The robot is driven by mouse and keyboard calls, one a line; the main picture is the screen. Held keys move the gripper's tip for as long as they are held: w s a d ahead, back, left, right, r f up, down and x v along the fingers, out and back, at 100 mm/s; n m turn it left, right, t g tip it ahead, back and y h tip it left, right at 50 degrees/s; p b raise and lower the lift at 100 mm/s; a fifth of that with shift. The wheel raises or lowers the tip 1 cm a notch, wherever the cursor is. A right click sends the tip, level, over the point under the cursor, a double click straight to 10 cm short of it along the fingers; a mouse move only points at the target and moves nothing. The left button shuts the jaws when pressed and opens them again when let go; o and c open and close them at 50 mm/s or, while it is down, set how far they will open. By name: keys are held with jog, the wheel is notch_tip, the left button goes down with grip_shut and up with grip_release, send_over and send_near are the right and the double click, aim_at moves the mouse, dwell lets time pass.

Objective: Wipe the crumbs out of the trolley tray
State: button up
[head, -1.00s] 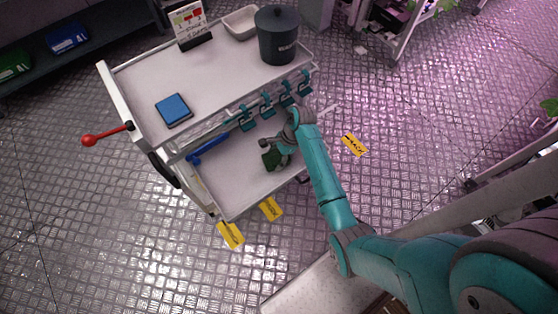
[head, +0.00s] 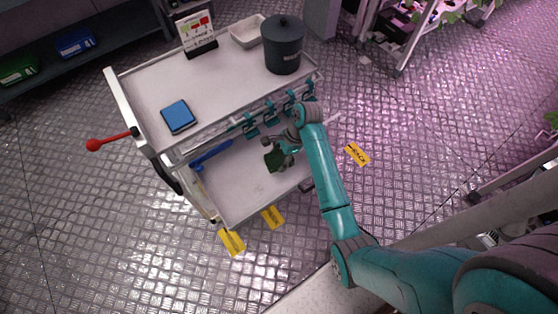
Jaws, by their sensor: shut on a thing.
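The white trolley (head: 150,82) stands left of centre with an upper and a lower tray. My gripper (head: 279,153) reaches in from the right over the lower tray (head: 232,190), under the upper one. It is shut on a dark green thing (head: 274,160), which looks like a cloth or sponge and is held at or just above the tray floor; I cannot tell whether it touches. A blue handled tool (head: 211,154) lies at the back left of the lower tray. No crumbs can be made out at this size.
On the upper tray are a blue pad (head: 179,116), a dark pot (head: 283,47), a white dish (head: 247,30) and a sign (head: 196,33). Teal clips (head: 270,113) hang along its front edge. A red-knobbed lever (head: 94,144) sticks out left. Yellow labels (head: 232,242) lie on the floor.

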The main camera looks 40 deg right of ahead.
aim_at(276, 159)
jog(key=shift+r, duration=0.15)
jog(key=shift+r, duration=1.4)
